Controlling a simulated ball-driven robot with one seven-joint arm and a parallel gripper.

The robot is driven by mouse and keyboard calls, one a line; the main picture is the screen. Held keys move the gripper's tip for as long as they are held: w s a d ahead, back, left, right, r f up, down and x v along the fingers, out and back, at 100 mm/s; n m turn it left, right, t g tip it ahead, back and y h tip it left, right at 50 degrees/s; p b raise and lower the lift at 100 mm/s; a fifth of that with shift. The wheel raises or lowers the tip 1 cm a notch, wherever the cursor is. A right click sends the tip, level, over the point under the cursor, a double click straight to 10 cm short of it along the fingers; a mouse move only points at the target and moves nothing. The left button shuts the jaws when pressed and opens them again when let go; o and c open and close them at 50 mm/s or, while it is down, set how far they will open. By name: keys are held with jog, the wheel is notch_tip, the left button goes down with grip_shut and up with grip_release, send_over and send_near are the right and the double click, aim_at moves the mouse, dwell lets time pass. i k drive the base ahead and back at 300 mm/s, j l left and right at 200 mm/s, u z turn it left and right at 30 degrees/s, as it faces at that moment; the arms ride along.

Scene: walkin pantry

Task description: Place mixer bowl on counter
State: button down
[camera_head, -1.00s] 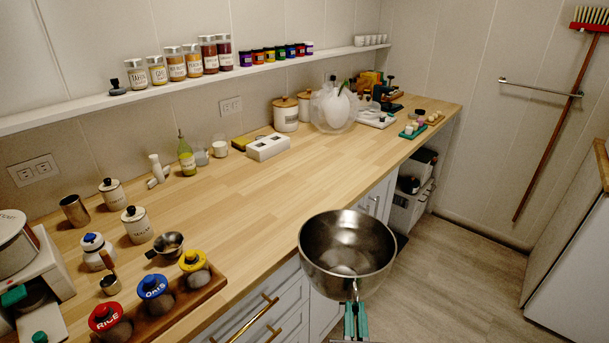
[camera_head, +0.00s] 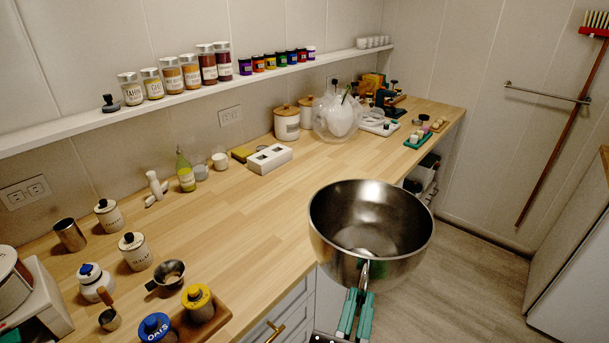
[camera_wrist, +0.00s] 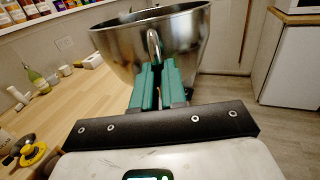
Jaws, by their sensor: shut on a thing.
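The steel mixer bowl (camera_head: 372,230) is held upright in the head view, its open top facing up. It hangs at the front edge of the wooden counter (camera_head: 250,215), with its left side overlapping the counter in the picture and its right side over the floor. My gripper (camera_head: 360,290), with green fingers, is shut on the bowl's handle at its near side. In the wrist view the bowl (camera_wrist: 150,45) fills the upper middle, and the green fingers (camera_wrist: 154,75) grip the handle. The height of the bowl's base above the counter cannot be told.
The counter's middle is clear. A measuring cup (camera_head: 168,276), canisters (camera_head: 134,252) and colored-lid jars (camera_head: 199,303) stand at the left. A white box (camera_head: 270,159), a green bottle (camera_head: 185,172) and a glass vessel (camera_head: 337,118) stand toward the wall. A shelf (camera_head: 200,92) with jars runs above.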

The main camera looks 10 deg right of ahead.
aim_at(298, 200)
jog(key=i+j, duration=0.15)
jog(key=i, duration=1)
